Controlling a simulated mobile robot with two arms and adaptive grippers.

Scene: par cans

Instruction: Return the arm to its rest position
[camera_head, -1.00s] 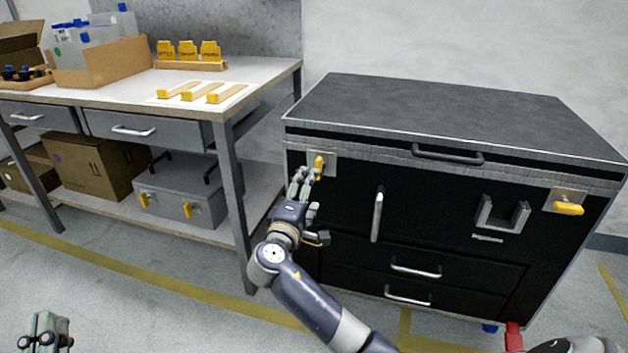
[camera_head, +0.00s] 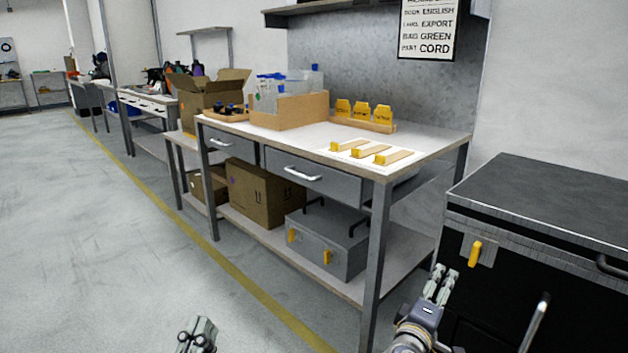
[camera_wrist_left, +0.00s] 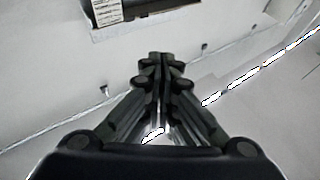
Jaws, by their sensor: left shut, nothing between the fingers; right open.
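My left gripper (camera_head: 200,326) shows at the bottom edge of the head view, low over the bare floor. In the left wrist view its fingers (camera_wrist_left: 160,60) are together with nothing between them. My right gripper (camera_head: 442,272) is open and empty, in front of the left end of the black chest (camera_head: 510,285). In the head view its fingertips appear just left of and below the chest's yellow latch (camera_head: 475,253), with a gap between them in the picture. The latch handle stands upright. Most of both arms is out of view.
A workbench (camera_head: 376,240) stands left of the chest, its front leg close to my right gripper in the picture. A grey case (camera_head: 335,262) and a cardboard box (camera_head: 262,193) sit on its lower shelf. The floor (camera_head: 100,240) at the left is clear.

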